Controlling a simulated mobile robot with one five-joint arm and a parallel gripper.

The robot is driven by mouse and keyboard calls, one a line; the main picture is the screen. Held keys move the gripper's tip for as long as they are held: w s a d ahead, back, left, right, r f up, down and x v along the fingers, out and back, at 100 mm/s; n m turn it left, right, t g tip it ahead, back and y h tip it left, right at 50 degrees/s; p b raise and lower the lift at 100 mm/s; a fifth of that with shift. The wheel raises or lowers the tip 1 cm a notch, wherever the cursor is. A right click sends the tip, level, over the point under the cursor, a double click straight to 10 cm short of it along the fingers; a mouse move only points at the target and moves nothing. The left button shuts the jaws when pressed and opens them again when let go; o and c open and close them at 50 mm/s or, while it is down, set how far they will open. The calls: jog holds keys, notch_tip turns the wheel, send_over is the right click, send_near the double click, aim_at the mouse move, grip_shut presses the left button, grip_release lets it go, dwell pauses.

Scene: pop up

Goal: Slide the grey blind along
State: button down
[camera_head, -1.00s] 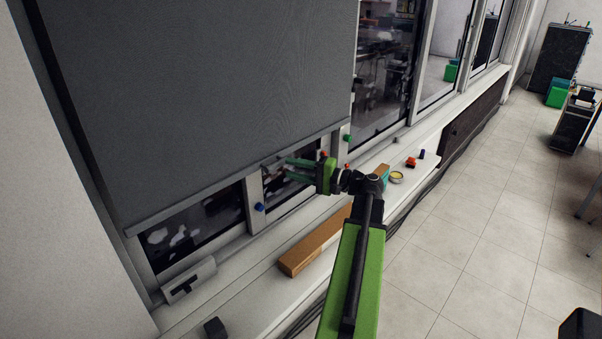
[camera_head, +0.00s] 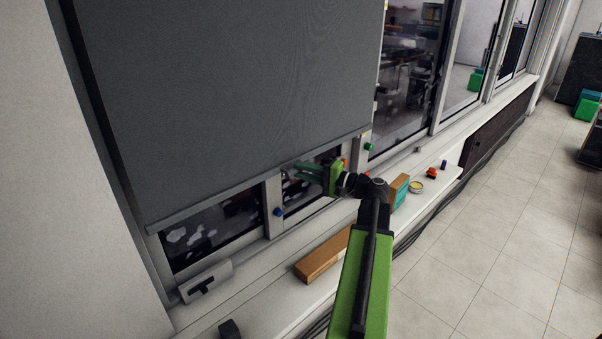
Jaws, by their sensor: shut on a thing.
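The grey blind (camera_head: 230,90) hangs over the large left window, with a pale bar (camera_head: 255,180) along its lower edge. A strip of dark glass shows below the bar. My gripper (camera_head: 303,170), with green fingers, is at the bar, right of its middle. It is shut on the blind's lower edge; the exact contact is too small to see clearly.
A white sill (camera_head: 420,190) runs below the window. On it are a wooden block (camera_head: 322,254), a yellow-topped tin (camera_head: 416,187) and a small red object (camera_head: 431,173). A blue knob (camera_head: 278,212) and a green knob (camera_head: 369,147) are on the frame. Tiled floor is clear at right.

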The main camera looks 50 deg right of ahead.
notch_tip(320, 180, up, 19)
jog(key=p, duration=1.8)
jog(key=shift+r, duration=0.1)
notch_tip(320, 180, up, 11)
jog(key=p, duration=1.1)
jog(key=c, duration=1.2)
grip_release()
jog(key=shift+f, duration=0.35)
jog(key=v, duration=1.7)
jog(key=shift+s+d+r, duration=0.1)
jog(key=shift+s, duration=0.15)
